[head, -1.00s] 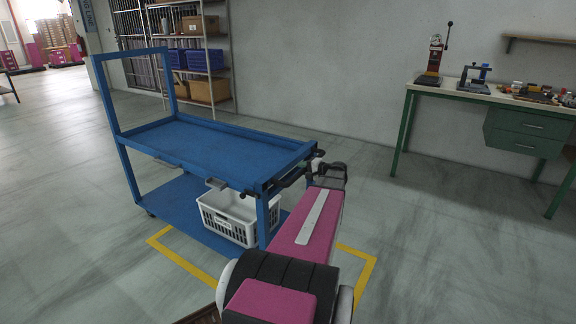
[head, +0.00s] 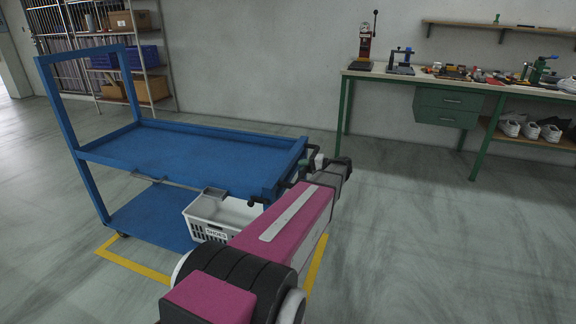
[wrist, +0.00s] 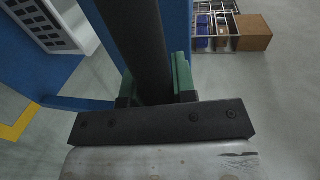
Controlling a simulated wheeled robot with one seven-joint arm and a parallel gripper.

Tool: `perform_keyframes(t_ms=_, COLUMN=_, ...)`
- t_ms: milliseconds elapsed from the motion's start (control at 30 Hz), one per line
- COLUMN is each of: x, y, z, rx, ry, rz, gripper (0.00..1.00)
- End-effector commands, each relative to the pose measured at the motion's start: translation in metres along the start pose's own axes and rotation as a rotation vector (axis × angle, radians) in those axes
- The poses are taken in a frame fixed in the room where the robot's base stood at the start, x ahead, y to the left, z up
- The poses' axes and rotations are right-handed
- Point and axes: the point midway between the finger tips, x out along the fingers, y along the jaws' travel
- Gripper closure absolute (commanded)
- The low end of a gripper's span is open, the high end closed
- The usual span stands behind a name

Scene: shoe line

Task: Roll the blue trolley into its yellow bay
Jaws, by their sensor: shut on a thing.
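The blue trolley (head: 215,158) stands upright, with an upright frame at its left end and a white crate (head: 205,222) on its lower shelf. The yellow bay (head: 135,266) is a floor outline showing at the trolley's near left and at right beyond my arm. The trolley stands partly over it; its near left wheel (head: 123,235) is close to the left line. The far side of the bay is hidden by the trolley. My gripper (head: 312,166) is at the trolley's right end. In the wrist view its green-tipped fingers (wrist: 155,85) are shut on the dark handle bar (wrist: 138,35).
A green-legged workbench (head: 395,82) with tools stands against the back wall at right. A metal shelf rack (head: 160,60) with boxes stands behind the trolley at left. The floor at right front is clear.

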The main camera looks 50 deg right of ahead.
Motion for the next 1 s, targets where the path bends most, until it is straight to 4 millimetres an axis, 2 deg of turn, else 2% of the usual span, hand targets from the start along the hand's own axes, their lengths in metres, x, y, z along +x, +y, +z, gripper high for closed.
perform_keyframes(t_ms=33, x=-0.011, y=0.003, z=-0.001, rx=0.000, ry=0.002, rz=0.002, gripper=1.00)
perform_keyframes(t_ms=200, x=-0.039, y=0.009, z=-0.001, rx=0.001, ry=0.001, rz=0.002, gripper=1.00)
perform_keyframes(t_ms=400, x=-0.057, y=0.012, z=0.000, rx=0.001, ry=0.000, rz=0.002, gripper=1.00)
perform_keyframes(t_ms=900, x=-0.063, y=0.013, z=0.000, rx=0.001, ry=-0.001, rz=0.002, gripper=1.00)
perform_keyframes(t_ms=933, x=-0.063, y=0.013, z=0.000, rx=0.001, ry=-0.001, rz=0.002, gripper=0.68)
perform_keyframes(t_ms=1000, x=-0.063, y=0.013, z=0.000, rx=0.001, ry=0.000, rz=0.001, gripper=0.49)
